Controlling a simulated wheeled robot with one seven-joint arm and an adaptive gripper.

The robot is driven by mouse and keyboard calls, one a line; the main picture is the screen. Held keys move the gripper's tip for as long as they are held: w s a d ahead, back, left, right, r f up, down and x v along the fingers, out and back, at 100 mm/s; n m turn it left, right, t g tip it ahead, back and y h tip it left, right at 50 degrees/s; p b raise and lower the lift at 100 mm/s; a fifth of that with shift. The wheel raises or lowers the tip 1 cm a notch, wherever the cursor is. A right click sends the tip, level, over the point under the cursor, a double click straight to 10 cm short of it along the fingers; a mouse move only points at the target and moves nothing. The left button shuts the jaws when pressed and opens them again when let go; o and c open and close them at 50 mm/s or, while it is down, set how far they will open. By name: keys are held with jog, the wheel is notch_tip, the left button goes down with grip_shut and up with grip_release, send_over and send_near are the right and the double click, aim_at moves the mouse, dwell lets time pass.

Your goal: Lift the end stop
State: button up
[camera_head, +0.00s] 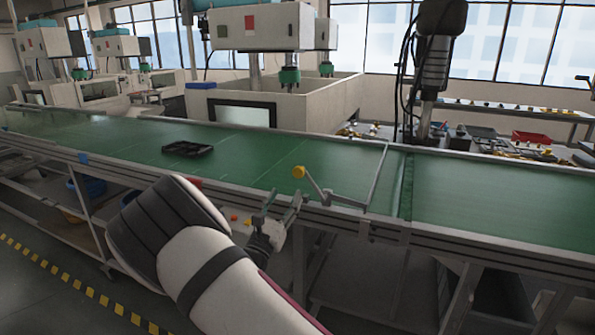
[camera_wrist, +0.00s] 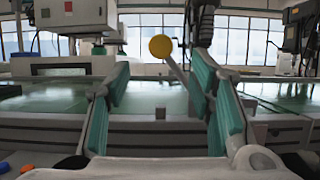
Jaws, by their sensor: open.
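The end stop (camera_head: 378,176) is a thin grey bar lying across the green conveyor, with a bent lever (camera_head: 318,189) at its near end. The lever carries a yellow ball knob (camera_head: 298,172), which also shows in the wrist view (camera_wrist: 160,46). My gripper (camera_head: 281,208) is open and empty at the conveyor's near edge, just below and left of the knob in the head view. In the wrist view, the knob appears between my green-padded fingers (camera_wrist: 160,82), near the right one and above the middle. Knob and fingers look apart; the exact distance is unclear.
The conveyor's near rail (camera_head: 440,246) runs beneath the lever. A black tray (camera_head: 188,149) lies on the belt to the left. A white tank (camera_head: 285,105) stands behind the belt. A dark post machine (camera_head: 432,75) rises behind the end stop.

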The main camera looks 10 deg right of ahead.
aim_at(297, 173)
jog(key=x, duration=1.1)
grip_shut()
